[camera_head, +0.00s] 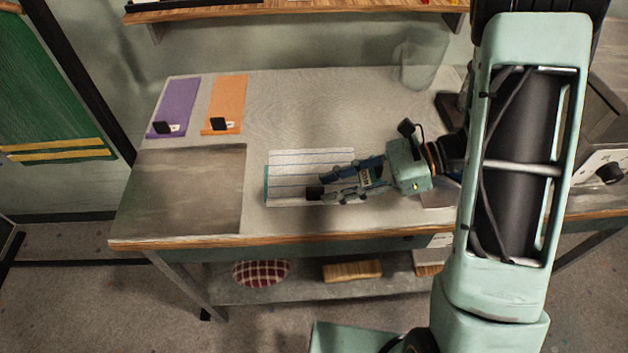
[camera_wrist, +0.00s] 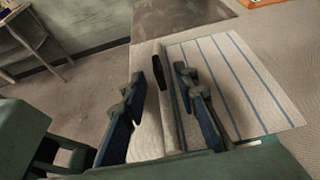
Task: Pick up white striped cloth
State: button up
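The white striped cloth (camera_head: 300,160), white with thin blue lines, lies flat on the workbench (camera_head: 290,110) near its front edge. In the wrist view the cloth (camera_wrist: 235,80) spreads to the right of my fingers. My gripper (camera_head: 321,183) reaches in from the right, over the cloth's front part, with its fingers pointing left. In the wrist view my gripper (camera_wrist: 168,73) has a gap between its fingertips, with a pale strip showing between them. I cannot tell whether that strip is the cloth's edge or the bench, or whether the fingers touch the cloth.
A purple cloth (camera_head: 178,103) and an orange cloth (camera_head: 227,100) lie at the back left, each with a dark clip. A grey-brown panel (camera_head: 180,190) covers the front left. A red checked item (camera_head: 260,272) and a wooden block (camera_head: 352,270) sit on the lower shelf.

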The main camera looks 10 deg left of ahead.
aim_at(315, 198)
jog(key=x, duration=0.4)
jog(key=shift+s+a+r, duration=0.1)
jog(key=shift+s+a, duration=0.05)
jog(key=shift+a, duration=0.05)
grip_shut()
